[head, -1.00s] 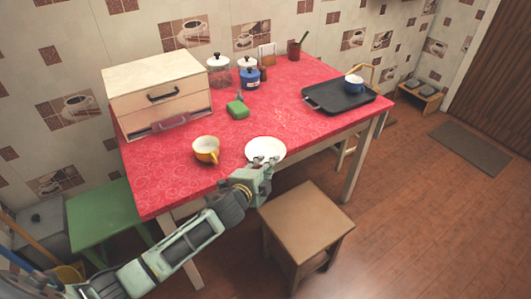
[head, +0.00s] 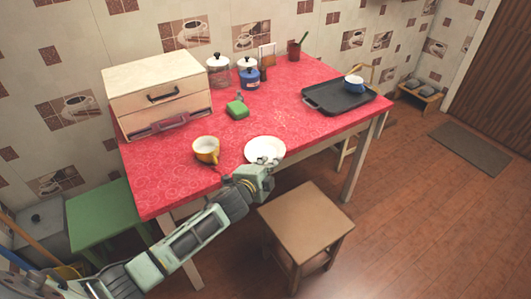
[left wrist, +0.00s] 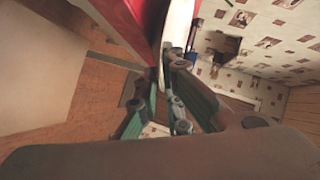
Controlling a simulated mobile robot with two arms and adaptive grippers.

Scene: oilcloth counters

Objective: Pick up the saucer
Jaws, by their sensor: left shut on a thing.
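The white saucer (head: 265,147) is at the front edge of the red-covered table in the head view. My left gripper (head: 266,163) is at the saucer's near rim and is shut on it. In the left wrist view the saucer (left wrist: 178,25) shows edge-on as a white shape beyond the fingers of my left gripper (left wrist: 172,62). I cannot tell whether the saucer touches the cloth. My right gripper is not in view.
A green sponge (head: 237,110) lies behind. A wooden stool (head: 305,222) stands in front.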

